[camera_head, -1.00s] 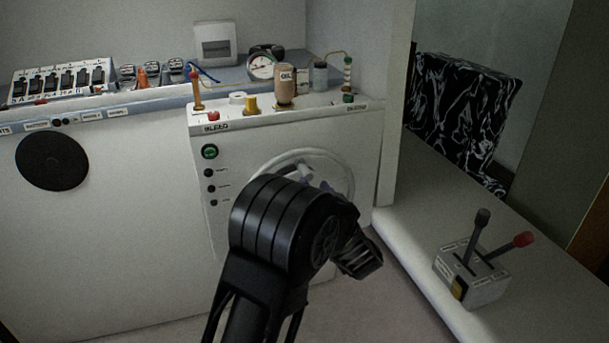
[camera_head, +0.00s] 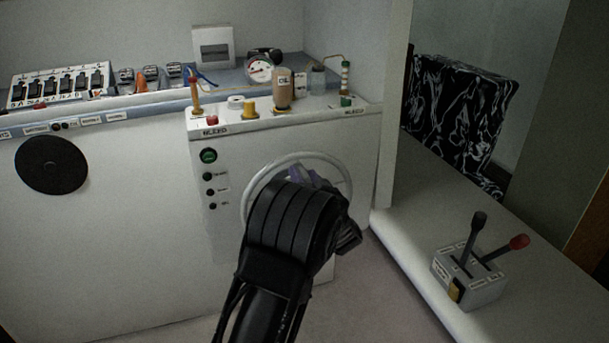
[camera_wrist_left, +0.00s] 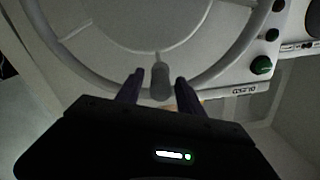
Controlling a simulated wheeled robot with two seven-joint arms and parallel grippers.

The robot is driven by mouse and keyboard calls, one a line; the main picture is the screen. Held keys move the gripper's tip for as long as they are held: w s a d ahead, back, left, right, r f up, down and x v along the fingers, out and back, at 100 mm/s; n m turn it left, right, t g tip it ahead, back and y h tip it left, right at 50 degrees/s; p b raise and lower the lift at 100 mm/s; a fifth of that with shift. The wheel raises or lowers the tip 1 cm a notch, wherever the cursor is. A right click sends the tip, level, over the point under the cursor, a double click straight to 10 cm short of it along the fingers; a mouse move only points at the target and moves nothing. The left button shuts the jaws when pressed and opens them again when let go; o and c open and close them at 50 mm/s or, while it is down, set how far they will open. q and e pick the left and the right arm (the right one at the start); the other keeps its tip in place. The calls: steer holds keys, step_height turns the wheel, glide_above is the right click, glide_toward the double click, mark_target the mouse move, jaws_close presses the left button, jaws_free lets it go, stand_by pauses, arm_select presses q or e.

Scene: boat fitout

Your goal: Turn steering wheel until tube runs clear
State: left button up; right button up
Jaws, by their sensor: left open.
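The pale grey steering wheel (camera_head: 257,178) is on the front of the white console; my arm hides its lower part. In the left wrist view, its rim (camera_wrist_left: 232,62) arcs around a spoke and a grey knob (camera_wrist_left: 160,88). My left gripper (camera_wrist_left: 160,77) is open, its two dark purple fingers on either side of the knob; I cannot tell whether they touch it. In the head view the left gripper (camera_head: 308,177) is at the wheel, partly hidden by my wrist. A tube (camera_head: 195,97) with a red cap and a banded tube (camera_head: 346,78) stand on the console top.
A brown oil bottle (camera_head: 282,92), a yellow knob (camera_head: 250,108) and a gauge (camera_head: 260,69) sit on or behind the console top. A green button (camera_head: 208,156) is left of the wheel. A lever box (camera_head: 468,277) stands on the right ledge.

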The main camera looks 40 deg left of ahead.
arm_select(q)
steer(key=shift+c, duration=0.4)
jaws_close()
stand_by(1.0)
